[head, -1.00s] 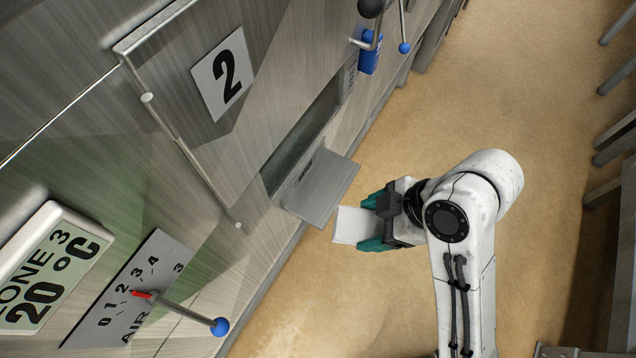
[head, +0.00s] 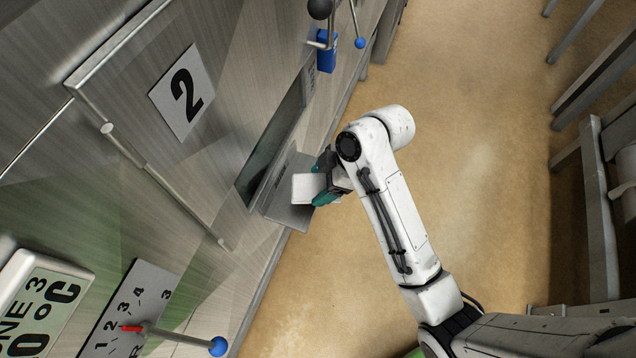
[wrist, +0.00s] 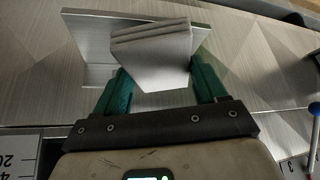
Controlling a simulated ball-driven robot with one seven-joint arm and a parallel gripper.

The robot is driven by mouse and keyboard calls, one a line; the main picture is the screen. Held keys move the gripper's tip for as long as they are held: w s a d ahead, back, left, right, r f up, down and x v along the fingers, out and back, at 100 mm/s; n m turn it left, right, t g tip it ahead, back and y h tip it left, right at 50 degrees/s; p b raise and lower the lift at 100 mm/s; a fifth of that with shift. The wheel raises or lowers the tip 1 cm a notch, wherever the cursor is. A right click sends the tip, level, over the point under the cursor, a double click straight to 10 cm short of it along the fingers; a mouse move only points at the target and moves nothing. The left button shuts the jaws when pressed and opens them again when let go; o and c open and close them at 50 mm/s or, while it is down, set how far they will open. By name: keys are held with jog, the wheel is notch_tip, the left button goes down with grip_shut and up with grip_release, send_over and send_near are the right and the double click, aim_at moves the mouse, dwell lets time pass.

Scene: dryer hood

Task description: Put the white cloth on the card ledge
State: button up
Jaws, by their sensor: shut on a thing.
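The white cloth (head: 306,189) is a folded flat pad; its layered edges show in the wrist view (wrist: 155,60). My gripper (head: 324,180) is shut on it, with a green finger on each side, as the wrist view shows (wrist: 160,82). The card ledge (head: 287,212) is a grey metal shelf sticking out from the machine's front. In the wrist view the ledge (wrist: 85,35) lies behind the cloth. In the head view the cloth overlaps the ledge's outer part. I cannot tell whether the cloth touches it.
A dark slot (head: 272,138) runs along the panel by the ledge. A lever with a blue knob (head: 218,346) sticks out at the lower left, and a blue block (head: 327,52) with levers stands farther along. The floor (head: 480,170) at the right is clear.

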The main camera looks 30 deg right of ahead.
aim_at(319, 186)
jog(key=shift+w+d+f, duration=0.15)
jog(key=shift+w+f, duration=0.65)
jog(key=shift+f, duration=0.2)
jog(key=shift+w+f+p, duration=0.2)
jog(key=shift+f+p, duration=0.2)
jog(key=shift+f, duration=1.35)
jog(key=o, duration=1.1)
jog(key=shift+r, duration=0.1)
jog(key=v, duration=1.2)
jog(key=s+f+m+h, duration=0.1)
jog(key=s+f+m, duration=0.1)
jog(key=s+m, duration=0.2)
jog(key=s+d+f+m+g+h, duration=0.1)
jog(key=s+f+m+h, duration=0.1)
jog(key=s, duration=0.6)
jog(key=s+d+f+m+g+h, duration=0.1)
jog(key=s+f+m+h, duration=0.1)
jog(key=s+f+m, duration=0.2)
jog(key=s+m, duration=0.2)
jog(key=s, duration=0.1)
jog(key=shift+f, duration=0.15)
